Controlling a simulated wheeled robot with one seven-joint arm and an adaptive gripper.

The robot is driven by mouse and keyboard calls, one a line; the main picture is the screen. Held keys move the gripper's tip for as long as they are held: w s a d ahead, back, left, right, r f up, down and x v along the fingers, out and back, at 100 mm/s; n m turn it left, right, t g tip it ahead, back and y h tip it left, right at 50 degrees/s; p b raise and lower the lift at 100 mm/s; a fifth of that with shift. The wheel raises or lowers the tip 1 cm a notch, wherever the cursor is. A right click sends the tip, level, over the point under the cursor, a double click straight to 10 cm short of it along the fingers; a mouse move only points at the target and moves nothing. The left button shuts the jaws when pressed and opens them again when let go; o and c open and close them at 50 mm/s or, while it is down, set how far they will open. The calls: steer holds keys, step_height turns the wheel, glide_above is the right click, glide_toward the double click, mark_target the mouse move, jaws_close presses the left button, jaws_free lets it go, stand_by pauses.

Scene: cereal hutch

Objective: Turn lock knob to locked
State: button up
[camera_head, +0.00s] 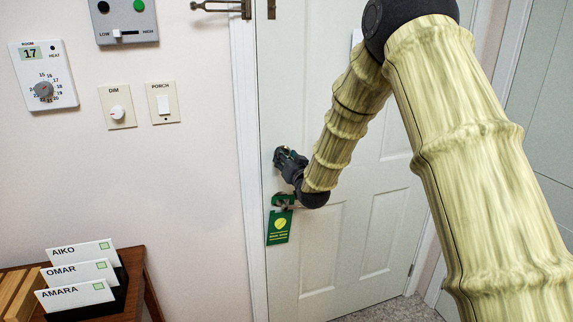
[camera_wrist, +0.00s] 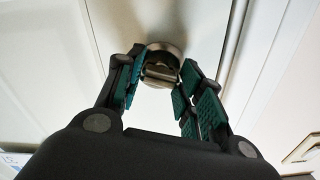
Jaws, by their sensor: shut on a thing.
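The lock knob (camera_wrist: 160,72) is a round metal piece with a raised thumb-turn bar, seen on the white door in the wrist view. My gripper (camera_wrist: 158,88) reaches up to it, with its teal-padded fingers on either side, shut on the knob. In the head view my gripper (camera_head: 288,160) is at the left edge of the door (camera_head: 310,262), and it hides the lock knob there. The knob's exact turn angle is hard to read.
A green tag (camera_head: 279,228) hangs just below my gripper. The wall on the left has a thermostat (camera_head: 43,75), a DIM dial (camera_head: 117,105) and a PORCH switch (camera_head: 163,102). A wooden table (camera_head: 135,270) with name cards (camera_head: 75,292) stands at the lower left.

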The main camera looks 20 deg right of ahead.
steer(key=shift+f+n+b, duration=0.1)
steer(key=shift+n+b, duration=0.65)
steer(key=shift+n, duration=0.95)
steer(key=o, duration=1)
steer(key=s, duration=1.2)
steer(key=shift+d, duration=0.25)
